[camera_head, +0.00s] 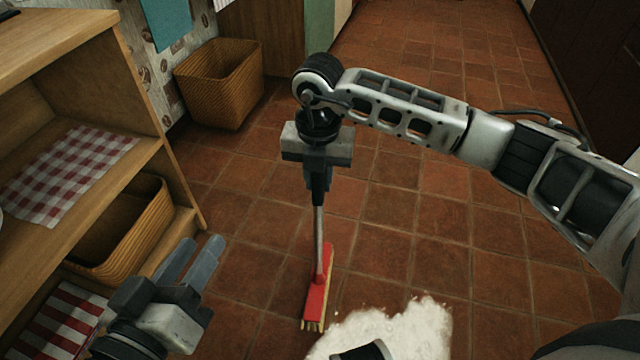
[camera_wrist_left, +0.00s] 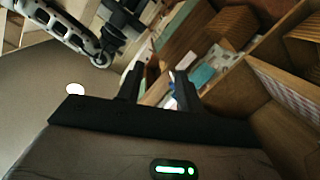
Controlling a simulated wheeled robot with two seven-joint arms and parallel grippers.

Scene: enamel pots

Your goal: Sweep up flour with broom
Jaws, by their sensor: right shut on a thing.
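A broom with a red head (camera_head: 318,288) and pale bristles stands on the tiled floor, its grey handle rising to my right gripper (camera_head: 319,185). My right gripper is shut on the handle, which is close to upright. White flour (camera_head: 400,328) lies in a heap at the bottom of the head view, just right of the broom head. Part of the flour is hidden by a dark and white part at the bottom edge. My left gripper (camera_head: 205,258) is open and empty beside the shelf. Its two fingers also show apart in the left wrist view (camera_wrist_left: 160,88).
A wooden shelf (camera_head: 120,60) with checked cloths and a wicker basket (camera_head: 125,235) stands at the left, close to my left gripper. Another wicker basket (camera_head: 220,85) stands on the floor behind. Open tiled floor (camera_head: 420,240) lies to the right and beyond.

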